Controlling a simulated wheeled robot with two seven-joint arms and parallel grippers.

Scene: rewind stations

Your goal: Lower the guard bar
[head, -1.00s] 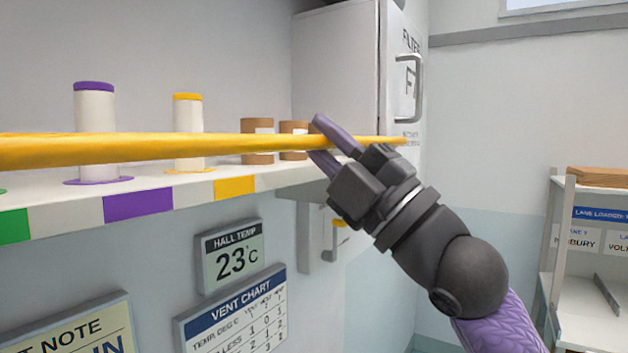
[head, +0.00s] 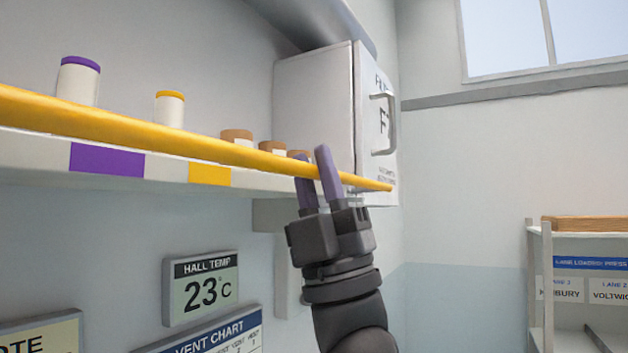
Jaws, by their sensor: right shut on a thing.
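The guard bar (head: 150,136) is a long yellow rod that crosses the head view from the left edge to a free-looking tip in front of the white cabinet. It runs along the front of the shelf, passing in front of the spools. My right gripper (head: 319,170) comes from below with its purple fingers pointing up. It is shut on the bar near the bar's right end, one finger on each side. My left gripper is not in view.
A shelf (head: 50,155) with purple and yellow labels carries a purple-capped spool (head: 78,84), a yellow-capped spool (head: 170,110) and brown rolls (head: 237,136). A white cabinet (head: 315,95) stands behind the gripper. A temperature sign (head: 203,285) hangs below. A rack (head: 590,240) stands at right.

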